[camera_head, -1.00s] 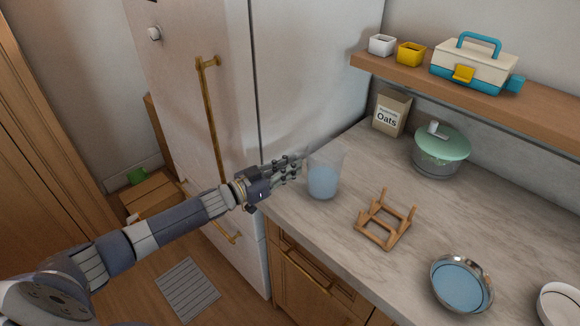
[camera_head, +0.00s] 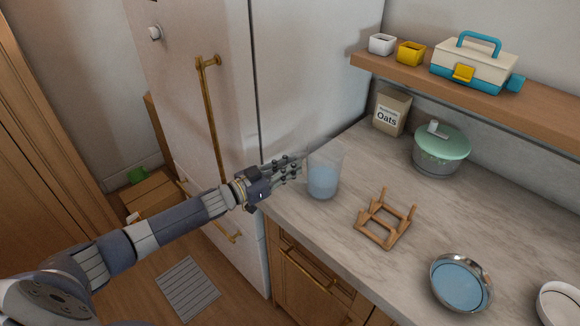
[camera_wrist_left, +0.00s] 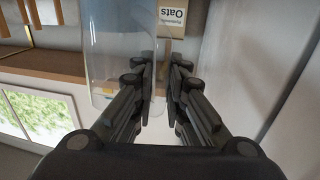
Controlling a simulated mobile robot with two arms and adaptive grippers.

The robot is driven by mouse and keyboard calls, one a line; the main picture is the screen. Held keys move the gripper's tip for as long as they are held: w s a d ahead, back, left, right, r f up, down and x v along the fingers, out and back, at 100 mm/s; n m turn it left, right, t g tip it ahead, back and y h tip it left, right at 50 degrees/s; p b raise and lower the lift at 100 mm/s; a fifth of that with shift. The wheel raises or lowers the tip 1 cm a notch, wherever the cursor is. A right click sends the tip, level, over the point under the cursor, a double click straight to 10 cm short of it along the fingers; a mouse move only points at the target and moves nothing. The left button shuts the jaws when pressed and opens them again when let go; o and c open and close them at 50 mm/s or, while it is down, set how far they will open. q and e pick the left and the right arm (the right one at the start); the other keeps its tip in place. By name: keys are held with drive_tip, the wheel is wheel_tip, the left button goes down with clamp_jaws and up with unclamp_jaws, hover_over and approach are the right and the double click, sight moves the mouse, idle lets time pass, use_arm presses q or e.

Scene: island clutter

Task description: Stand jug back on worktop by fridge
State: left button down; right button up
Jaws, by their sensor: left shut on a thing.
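The jug (camera_head: 323,181) is clear and upright, with pale blue liquid in its lower part. It is at the left end of the worktop (camera_head: 345,230), close beside the fridge (camera_head: 310,75). I cannot tell whether its base touches the worktop. My left gripper (camera_head: 296,169) reaches in from the left and is shut at the jug's left side. In the left wrist view the clear jug (camera_wrist_left: 115,45) shows upside down, with its near edge between the two fingers (camera_wrist_left: 163,70). The exact part held is hard to make out. My right gripper is not in view.
A wooden stand (camera_head: 385,221) is right of the jug. A blue-filled round dish (camera_head: 461,283), a green-lidded pot (camera_head: 440,150) and an oats box (camera_head: 391,112) also stand on the worktop. A shelf (camera_head: 540,105) overhangs the back. Bare worktop lies around the jug.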

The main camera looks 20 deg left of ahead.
use_arm(q)
drive_tip(key=shift+f+b, duration=0.35)
drive_tip(key=shift+f, duration=0.15)
idle(0.3)
drive_tip(key=shift+s+f, duration=0.1)
drive_tip(key=shift+f, duration=0.1)
drive_tip(key=c, duration=1.5)
unclamp_jaws()
drive_tip(key=shift+c, duration=0.2)
drive_tip(key=v, duration=1.2)
